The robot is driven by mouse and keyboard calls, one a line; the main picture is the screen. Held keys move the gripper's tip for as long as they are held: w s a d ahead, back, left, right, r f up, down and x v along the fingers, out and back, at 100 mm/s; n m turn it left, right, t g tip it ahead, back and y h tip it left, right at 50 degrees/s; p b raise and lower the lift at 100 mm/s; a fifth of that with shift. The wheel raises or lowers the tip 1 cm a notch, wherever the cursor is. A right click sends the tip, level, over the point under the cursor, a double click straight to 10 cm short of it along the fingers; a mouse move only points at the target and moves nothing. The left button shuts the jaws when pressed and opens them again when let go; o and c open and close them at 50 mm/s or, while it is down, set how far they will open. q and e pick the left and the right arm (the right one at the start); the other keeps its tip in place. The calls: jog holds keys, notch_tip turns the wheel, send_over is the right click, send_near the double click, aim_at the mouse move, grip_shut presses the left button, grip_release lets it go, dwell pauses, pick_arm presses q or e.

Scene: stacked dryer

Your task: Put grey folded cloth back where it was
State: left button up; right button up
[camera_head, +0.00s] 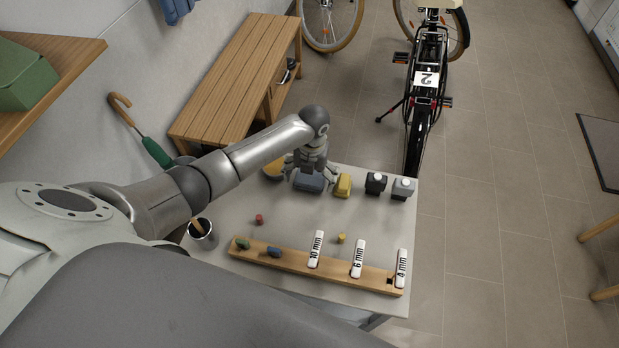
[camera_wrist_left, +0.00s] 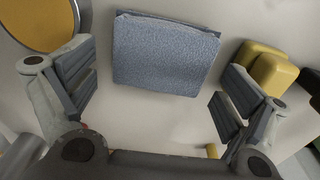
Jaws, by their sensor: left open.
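A blue-grey folded cloth (camera_head: 308,183) lies flat near the far edge of the light table (camera_head: 300,218). My left gripper (camera_head: 312,171) is open, directly above the cloth and partly hiding it in the head view. In the left wrist view the whole cloth (camera_wrist_left: 165,52) shows between and beyond the two spread fingers (camera_wrist_left: 160,80), and neither finger visibly grips it. Whether the fingers touch the tabletop cannot be told. My right gripper is not seen.
A yellow round dish (camera_head: 272,170) is left of the cloth, a yellow block (camera_head: 343,185) right. Black (camera_head: 376,184) and grey (camera_head: 403,189) knobbed items stand farther right. A wooden rail (camera_head: 290,265) with size labels lies at the front, near a metal cup (camera_head: 203,238). The table's middle is mostly clear.

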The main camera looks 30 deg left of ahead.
aim_at(311, 179)
pick_arm(q)
notch_tip(311, 179, up, 12)
jog(key=shift+w+f, duration=0.2)
jog(key=shift+f, duration=0.05)
jog(key=shift+d+f, duration=0.1)
jog(key=shift+d, duration=0.05)
dwell(0.4)
